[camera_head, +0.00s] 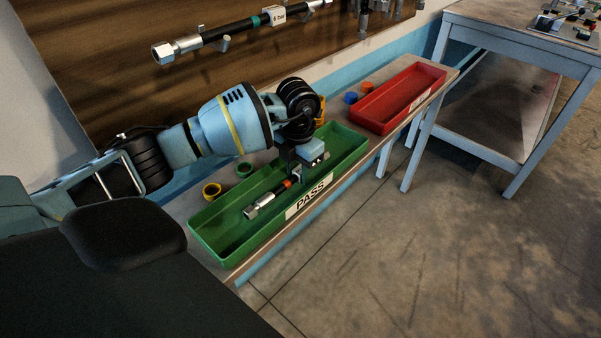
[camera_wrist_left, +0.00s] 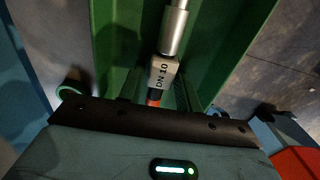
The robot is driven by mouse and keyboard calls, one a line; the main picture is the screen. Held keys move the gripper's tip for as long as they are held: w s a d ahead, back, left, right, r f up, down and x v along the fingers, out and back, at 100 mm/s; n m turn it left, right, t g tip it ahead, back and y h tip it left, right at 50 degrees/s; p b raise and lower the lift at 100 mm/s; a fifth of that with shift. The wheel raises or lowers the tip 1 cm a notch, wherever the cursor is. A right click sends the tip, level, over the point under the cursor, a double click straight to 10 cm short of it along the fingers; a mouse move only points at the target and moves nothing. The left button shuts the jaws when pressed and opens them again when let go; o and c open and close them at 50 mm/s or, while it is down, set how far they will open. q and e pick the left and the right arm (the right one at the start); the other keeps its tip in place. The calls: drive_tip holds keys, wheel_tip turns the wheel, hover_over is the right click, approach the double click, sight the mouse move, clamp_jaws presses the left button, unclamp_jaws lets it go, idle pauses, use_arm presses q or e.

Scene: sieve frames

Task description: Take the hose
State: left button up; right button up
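A short dark hose with a silver metal end fitting (camera_head: 262,201) and an orange band lies in the green tray (camera_head: 215,240) marked PASS. In the left wrist view the fitting (camera_wrist_left: 173,32) points away from the gripper, with a grey DN 10 tag and a red-orange band behind it. My left gripper (camera_head: 296,169) is down over the tray at the hose's far part, which it hides. Whether its fingers close on the hose is hidden. A second dark hose (camera_head: 235,28) with a teal band and a 6 bar tag hangs on the brown board. My right gripper is out of view.
A red tray (camera_head: 400,97) stands farther along the narrow bench. Blue and orange rings (camera_head: 351,98) lie beside it; yellow (camera_head: 211,191) and green (camera_head: 244,170) rings lie behind the green tray. A blue-legged table (camera_head: 500,25) stands at upper right. The floor in front is clear.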

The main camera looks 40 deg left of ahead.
sight(300, 172)
use_arm(q)
clamp_jaws()
drive_tip(key=shift+r, duration=0.1)
drive_tip(key=shift+d+r, duration=0.25)
drive_tip(key=shift+r, duration=0.15)
wheel_tip(300, 172, up, 7)
drive_tip(key=shift+f, duration=0.2)
drive_tip(key=s+d+b, duration=0.1)
drive_tip(key=d, duration=1.8)
drive_tip(key=shift+s+d+f, duration=0.25)
